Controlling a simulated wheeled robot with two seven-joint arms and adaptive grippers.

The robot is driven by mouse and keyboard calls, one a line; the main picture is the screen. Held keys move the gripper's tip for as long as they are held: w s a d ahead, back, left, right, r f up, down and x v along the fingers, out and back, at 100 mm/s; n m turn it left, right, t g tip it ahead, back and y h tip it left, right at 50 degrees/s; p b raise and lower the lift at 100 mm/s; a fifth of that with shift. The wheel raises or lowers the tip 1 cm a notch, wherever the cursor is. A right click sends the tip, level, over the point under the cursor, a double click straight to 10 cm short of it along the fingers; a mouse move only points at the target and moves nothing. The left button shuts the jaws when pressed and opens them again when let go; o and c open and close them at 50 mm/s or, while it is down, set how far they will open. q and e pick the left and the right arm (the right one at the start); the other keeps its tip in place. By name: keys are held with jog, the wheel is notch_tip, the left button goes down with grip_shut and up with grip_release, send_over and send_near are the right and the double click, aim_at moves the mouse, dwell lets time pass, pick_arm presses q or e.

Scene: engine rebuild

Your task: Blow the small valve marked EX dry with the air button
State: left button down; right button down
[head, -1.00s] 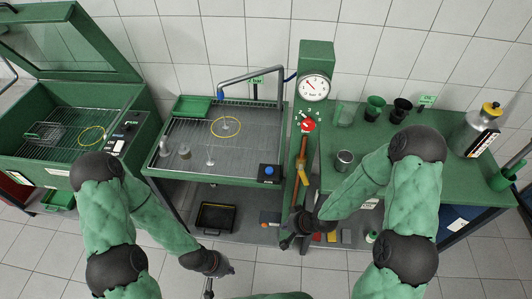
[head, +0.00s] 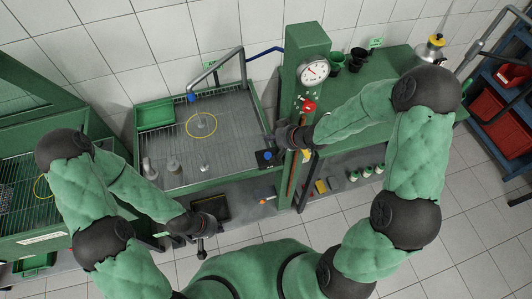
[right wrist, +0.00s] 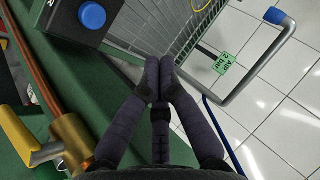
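A small pale valve (head: 201,125) stands on the grated wash bench inside a yellow ring, below the blue-tipped air nozzle (head: 191,98). Another small valve (head: 205,168) stands nearer the front. No EX mark can be read. The blue air button (head: 266,155) sits on a dark box at the bench's front right corner; it also shows in the right wrist view (right wrist: 92,15). My right gripper (head: 273,138) is just behind the button, apart from it; its fingertips are together and empty in the right wrist view (right wrist: 162,62). My left gripper (head: 201,250) hangs low before the bench, its fingers unclear.
The green post with a pressure gauge (head: 313,71) and red knob (head: 309,106) stands right of the bench.

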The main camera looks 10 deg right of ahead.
aim_at(270, 156)
jog(key=shift+a+f, duration=0.1)
jog(key=shift+f, duration=0.05)
notch_tip(270, 156, down, 8)
jog(key=b, duration=0.8)
jog(key=shift+b, duration=0.3)
jog(key=shift+f+b, duration=0.25)
jog(key=shift+b, duration=0.05)
jog(key=shift+f, duration=0.15)
dwell(0.8)
jog(key=shift+f, duration=0.25)
